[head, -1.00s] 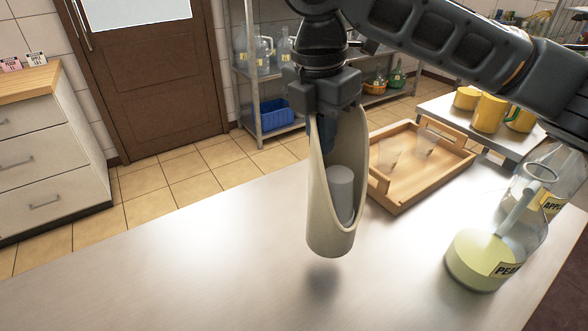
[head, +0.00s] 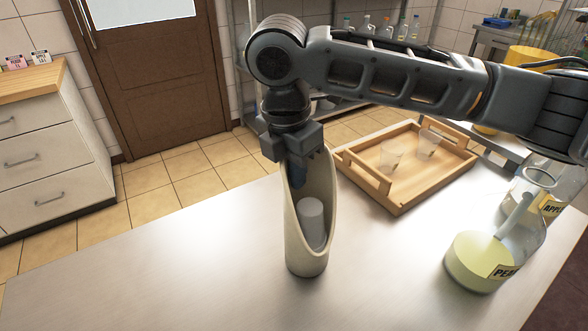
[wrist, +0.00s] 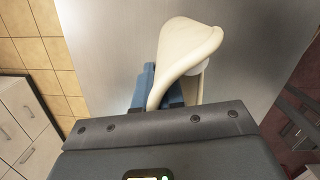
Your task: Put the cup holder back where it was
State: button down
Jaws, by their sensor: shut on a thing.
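The cup holder (head: 306,258) is a tall cream tube with a slanted, cut-away front. It stands upright at the metal counter's middle, its base at or very near the surface; I cannot tell if it touches. A grey-white cup (head: 311,222) sits inside it. My gripper (head: 298,168) points down from above and is shut on the holder's tall back wall. In the wrist view the holder's cream rim (wrist: 190,45) rises between my blue fingers (wrist: 160,88), and the cup is mostly hidden.
A wooden tray (head: 400,203) with two clear cups (head: 391,155) lies behind and right. A glass jug (head: 480,262) of pale yellow liquid, labelled with a partly cut-off word, stands at right, with another jug behind it. The counter (head: 170,270) is clear at left and front.

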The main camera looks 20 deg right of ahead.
jog(key=shift+f, duration=0.1)
jog(key=c, duration=1.7)
grip_release()
jog(key=o, duration=0.5)
jog(key=shift+c, duration=0.2)
jog(key=r, duration=0.4)
jog(key=a+r, duration=0.1)
jog(key=r, duration=0.3)
jog(key=r+b, duration=0.1)
jog(key=r, duration=0.3)
jog(key=shift+s+a+r, duration=0.1)
jog(key=shift+s+a, duration=0.05)
jog(key=shift+s, duration=0.15)
